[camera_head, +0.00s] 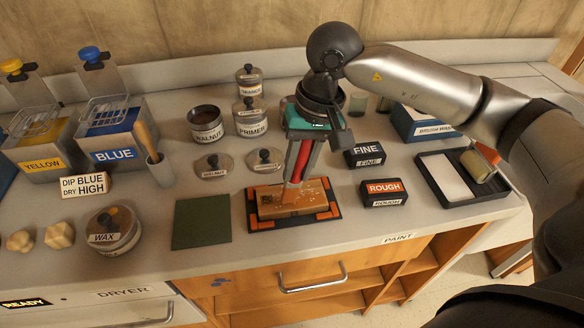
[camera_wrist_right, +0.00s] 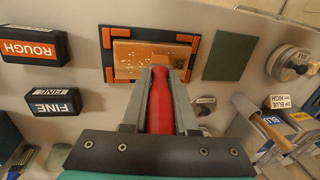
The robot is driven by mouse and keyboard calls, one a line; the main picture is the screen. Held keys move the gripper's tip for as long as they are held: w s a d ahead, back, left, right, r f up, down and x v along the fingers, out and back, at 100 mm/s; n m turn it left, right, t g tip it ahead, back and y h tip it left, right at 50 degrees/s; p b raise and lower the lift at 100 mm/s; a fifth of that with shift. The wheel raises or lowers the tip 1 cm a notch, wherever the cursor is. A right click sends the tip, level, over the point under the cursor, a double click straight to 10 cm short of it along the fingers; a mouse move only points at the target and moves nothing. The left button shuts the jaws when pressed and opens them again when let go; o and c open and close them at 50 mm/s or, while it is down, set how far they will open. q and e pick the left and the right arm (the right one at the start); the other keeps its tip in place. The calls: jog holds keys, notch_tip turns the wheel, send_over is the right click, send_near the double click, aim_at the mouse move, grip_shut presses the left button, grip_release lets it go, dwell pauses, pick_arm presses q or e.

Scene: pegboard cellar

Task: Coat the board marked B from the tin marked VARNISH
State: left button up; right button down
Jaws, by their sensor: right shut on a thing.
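A wooden board (camera_head: 290,200) lies in a black holder with orange corners (camera_head: 254,223). Pale specks show on its top; I cannot read a letter B. My right gripper (camera_head: 299,178) is above the board, shut on a red-handled tool (camera_wrist_right: 160,100). The tool points down and its tip seems to be at the board; the gripper partly hides it. An open tin marked WALNUT (camera_head: 206,124) stands behind, with a closed PRIMER tin (camera_head: 250,117) beside it. A back tin (camera_head: 249,82) has a label I cannot read clearly. My left gripper is out of view.
FINE (camera_head: 364,154) and ROUGH (camera_head: 385,193) blocks stand right of the board, near a black tray (camera_head: 456,196). Two loose lids (camera_head: 213,167) lie behind. A green mat (camera_head: 202,222) and WAX tin (camera_head: 113,231) are left. YELLOW and BLUE (camera_head: 114,155) tanks stand far left.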

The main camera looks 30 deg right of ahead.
jog(key=shift+s+d+f+b, duration=0.1)
jog(key=shift+s+d+b, duration=0.1)
jog(key=shift+d+b, duration=0.35)
jog(key=shift+s+d+f+b, duration=0.1)
jog(key=shift+s+d+b, duration=0.1)
jog(key=shift+d, duration=0.5)
jog(key=d+b, duration=0.1)
jog(key=s+d+b, duration=0.1)
jog(key=d, duration=0.1)
jog(key=d+b, duration=0.1)
jog(key=d, duration=0.1)
jog(key=shift+s+d+r, duration=0.1)
jog(key=shift+s+r, duration=0.1)
jog(key=shift+r, duration=0.05)
jog(key=shift+r, duration=0.3)
jog(key=shift+w+a, duration=0.4)
jog(key=shift+w, duration=0.4)
jog(key=shift+f+b, duration=0.3)
jog(key=shift+f, duration=0.1)
dwell(0.3)
